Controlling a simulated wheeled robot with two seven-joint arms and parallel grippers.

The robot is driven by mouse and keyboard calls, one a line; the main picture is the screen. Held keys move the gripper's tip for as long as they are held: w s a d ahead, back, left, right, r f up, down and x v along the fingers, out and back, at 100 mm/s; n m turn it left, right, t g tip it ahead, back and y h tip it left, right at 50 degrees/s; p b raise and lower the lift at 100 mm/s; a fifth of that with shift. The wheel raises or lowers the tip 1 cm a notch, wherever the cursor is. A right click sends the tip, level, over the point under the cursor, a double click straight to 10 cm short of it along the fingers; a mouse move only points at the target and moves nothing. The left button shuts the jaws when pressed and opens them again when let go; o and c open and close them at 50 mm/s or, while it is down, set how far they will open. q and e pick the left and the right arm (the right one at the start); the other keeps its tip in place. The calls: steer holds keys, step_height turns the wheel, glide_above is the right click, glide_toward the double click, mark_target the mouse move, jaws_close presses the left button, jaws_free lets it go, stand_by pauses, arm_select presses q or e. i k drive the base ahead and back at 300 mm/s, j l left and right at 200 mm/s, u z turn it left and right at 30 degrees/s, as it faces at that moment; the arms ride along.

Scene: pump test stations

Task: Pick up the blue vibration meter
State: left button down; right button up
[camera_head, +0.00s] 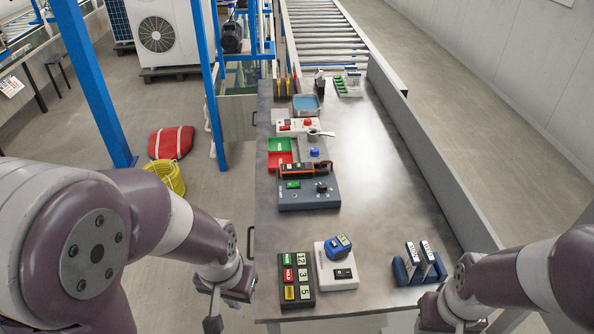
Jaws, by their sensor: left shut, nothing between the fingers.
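A small blue device with a display, which looks like the blue vibration meter (338,246), sits tilted on the top of a white box (326,272) near the front of the table. My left gripper (213,321) is shut and empty. It hangs low, off the table's left edge, to the left of the meter and apart from it. My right gripper (437,314) is at the bottom edge, in front of the blue card holder. Its fingers cannot be made out.
A dark panel with numbered tiles (297,280) stands left of the white box. A blue holder (420,268) with white cards is to the right. A grey switch box (308,192) and red and green trays (279,152) lie farther back. The table's right middle is clear.

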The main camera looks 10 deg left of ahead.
mark_target(344, 246)
steer(key=i+z, duration=0.15)
steer(key=z, duration=0.25)
steer(key=i+j+z, duration=0.1)
steer(key=z, duration=0.25)
steer(key=i+j+z, duration=0.1)
steer(key=z, duration=0.3)
